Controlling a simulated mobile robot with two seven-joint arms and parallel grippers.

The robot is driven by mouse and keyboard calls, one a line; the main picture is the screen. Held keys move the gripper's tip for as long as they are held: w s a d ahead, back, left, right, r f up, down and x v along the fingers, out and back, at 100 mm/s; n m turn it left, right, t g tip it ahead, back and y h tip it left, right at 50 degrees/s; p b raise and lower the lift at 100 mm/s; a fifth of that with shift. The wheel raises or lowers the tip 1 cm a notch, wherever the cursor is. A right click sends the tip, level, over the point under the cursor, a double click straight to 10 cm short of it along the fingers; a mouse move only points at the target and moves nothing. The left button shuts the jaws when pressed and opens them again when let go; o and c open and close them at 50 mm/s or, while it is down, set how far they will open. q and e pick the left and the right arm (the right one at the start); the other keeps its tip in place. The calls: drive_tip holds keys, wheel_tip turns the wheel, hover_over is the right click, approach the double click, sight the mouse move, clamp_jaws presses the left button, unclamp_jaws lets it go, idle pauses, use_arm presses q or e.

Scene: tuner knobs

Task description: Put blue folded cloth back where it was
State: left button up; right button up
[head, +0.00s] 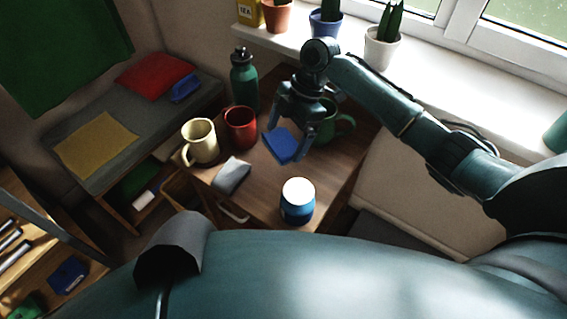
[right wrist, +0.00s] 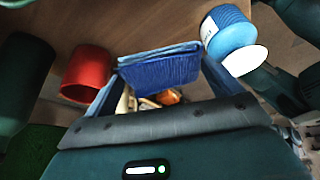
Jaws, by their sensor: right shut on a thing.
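The blue folded cloth (head: 281,146) is in my right gripper (head: 287,135), over the wooden table (head: 262,192) in the head view. In the right wrist view, the cloth (right wrist: 160,66) spans the space between the two fingers of my right gripper (right wrist: 160,80), which is shut on it. I cannot tell whether the cloth touches the tabletop. My left gripper is not in view.
Around the cloth stand a red mug (head: 240,127), a cream mug (head: 199,141), a green mug (head: 340,124), a green bottle (head: 244,78) and a blue jar with white lid (head: 298,201). A grey item (head: 232,175) lies at the front left. The middle front is bare.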

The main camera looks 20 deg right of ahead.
sight(282, 172)
wheel_tip(282, 172, down, 10)
drive_tip(key=shift+r+b, duration=0.1)
drive_tip(key=shift+b, duration=0.4)
drive_tip(key=o, duration=0.8)
drive_tip(key=shift+o, duration=0.2)
drive_tip(key=v, duration=1.2)
drive_tip(key=shift+p, duration=0.35)
drive_tip(key=shift+s, duration=0.1)
